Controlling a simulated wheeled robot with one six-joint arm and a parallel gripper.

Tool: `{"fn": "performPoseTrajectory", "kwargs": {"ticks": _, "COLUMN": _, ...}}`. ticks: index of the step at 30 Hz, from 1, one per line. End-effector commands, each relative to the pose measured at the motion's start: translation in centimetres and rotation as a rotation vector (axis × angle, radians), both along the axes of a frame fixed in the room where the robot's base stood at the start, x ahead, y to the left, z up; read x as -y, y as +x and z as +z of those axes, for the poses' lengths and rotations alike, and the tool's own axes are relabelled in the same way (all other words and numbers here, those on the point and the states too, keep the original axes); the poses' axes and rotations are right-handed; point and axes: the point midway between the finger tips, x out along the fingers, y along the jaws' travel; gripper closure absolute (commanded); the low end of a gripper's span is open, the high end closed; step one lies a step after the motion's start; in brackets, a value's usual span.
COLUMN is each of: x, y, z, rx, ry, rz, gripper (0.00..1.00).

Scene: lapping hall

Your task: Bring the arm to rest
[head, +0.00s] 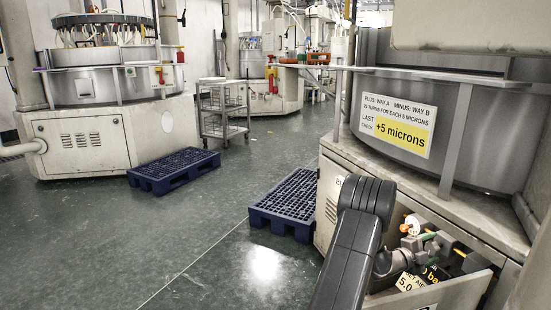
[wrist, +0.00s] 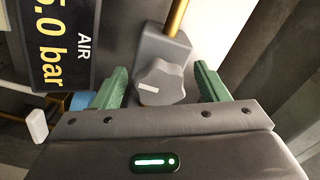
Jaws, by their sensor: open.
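My gripper (wrist: 155,90) is open in the wrist view, with one green finger on each side of a grey lobed knob (wrist: 160,83). The knob has a white mark and sits on a grey body with a brass-coloured rod above it. I see a gap between the knob and each finger. In the head view my dark arm (head: 350,250) reaches into an opening low in the right machine (head: 470,215). My gripper is hard to make out there among the fittings.
A black sign (wrist: 55,40) reading AIR 5.0 bar is close on the left in the wrist view. A sloping panel (head: 445,295) edges the opening. Blue pallets (head: 173,170) (head: 290,197) lie on the green floor, which is clear in front. A wire cart (head: 222,110) stands behind.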

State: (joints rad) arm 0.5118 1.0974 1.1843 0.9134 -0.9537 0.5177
Motion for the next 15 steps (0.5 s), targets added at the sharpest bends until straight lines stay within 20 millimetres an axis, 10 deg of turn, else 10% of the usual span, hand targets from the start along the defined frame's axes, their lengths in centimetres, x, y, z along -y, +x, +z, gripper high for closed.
{"fn": "performPoseTrajectory", "kwargs": {"ticks": 15, "x": 0.01, "y": -0.12, "z": -0.15, "rx": -0.399, "ry": -0.149, "rz": 0.0, "gripper": 0.33}}
